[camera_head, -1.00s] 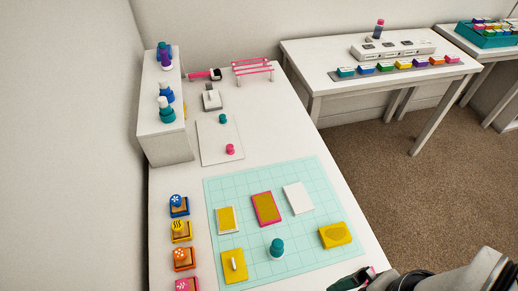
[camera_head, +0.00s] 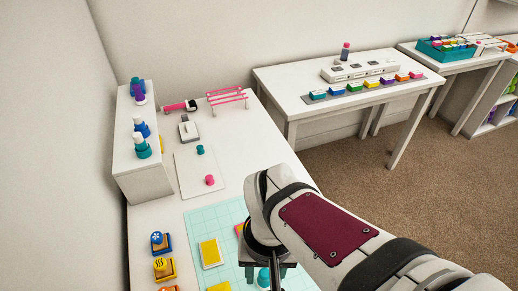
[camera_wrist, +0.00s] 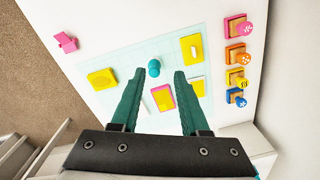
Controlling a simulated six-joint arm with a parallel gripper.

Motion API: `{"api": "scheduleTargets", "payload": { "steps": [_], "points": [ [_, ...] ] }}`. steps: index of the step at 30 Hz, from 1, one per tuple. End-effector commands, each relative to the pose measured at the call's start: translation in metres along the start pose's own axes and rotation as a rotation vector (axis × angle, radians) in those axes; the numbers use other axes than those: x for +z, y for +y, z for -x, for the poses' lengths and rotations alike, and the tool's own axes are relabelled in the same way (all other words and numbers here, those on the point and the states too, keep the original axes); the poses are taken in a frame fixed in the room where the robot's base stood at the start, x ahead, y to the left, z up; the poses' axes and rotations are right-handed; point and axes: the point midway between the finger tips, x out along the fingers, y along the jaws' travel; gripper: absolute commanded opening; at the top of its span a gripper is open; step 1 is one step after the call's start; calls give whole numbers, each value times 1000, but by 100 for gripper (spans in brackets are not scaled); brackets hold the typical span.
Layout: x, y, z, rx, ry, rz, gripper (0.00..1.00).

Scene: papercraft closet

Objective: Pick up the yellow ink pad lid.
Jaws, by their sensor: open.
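A yellow block with a darker oval top (camera_wrist: 102,79), which looks like the yellow ink pad lid, lies on the pale teal gridded mat (camera_wrist: 125,60) in the wrist view, left of my fingers. In the head view my arm hides it. My gripper (camera_wrist: 159,73) is open and empty, pointing down over the mat. Its left finger is the nearer one to the block, with a gap between them. A teal knobbed stamp (camera_wrist: 154,68) appears between the fingertips in the picture; I cannot tell how far below them it is.
A pink-rimmed yellow pad (camera_wrist: 163,97), a yellow pad (camera_wrist: 197,87) and a yellow piece with a white bar (camera_wrist: 191,47) lie nearby. Several wooden stamps (camera_wrist: 236,77) line the right. A pink object (camera_wrist: 66,41) is at the upper left. A white shelf (camera_head: 143,150) stands on the desk.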

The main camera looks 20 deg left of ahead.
Motion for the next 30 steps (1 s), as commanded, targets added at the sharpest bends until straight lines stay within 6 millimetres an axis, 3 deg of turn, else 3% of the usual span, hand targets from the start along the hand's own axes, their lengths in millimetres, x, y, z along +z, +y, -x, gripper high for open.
{"api": "scheduleTargets", "payload": {
  "steps": [1,3,6,8,16,30],
  "points": [
    [-3,-31,-10,15,-3,127,45],
    [-3,-66,-21,29,6,266,45],
    [0,-93,-32,38,13,367,45],
    [1,-97,-42,40,12,385,45],
    [-1,-93,-116,41,9,382,45],
    [-13,-91,-187,38,14,380,45]
  ]
}}
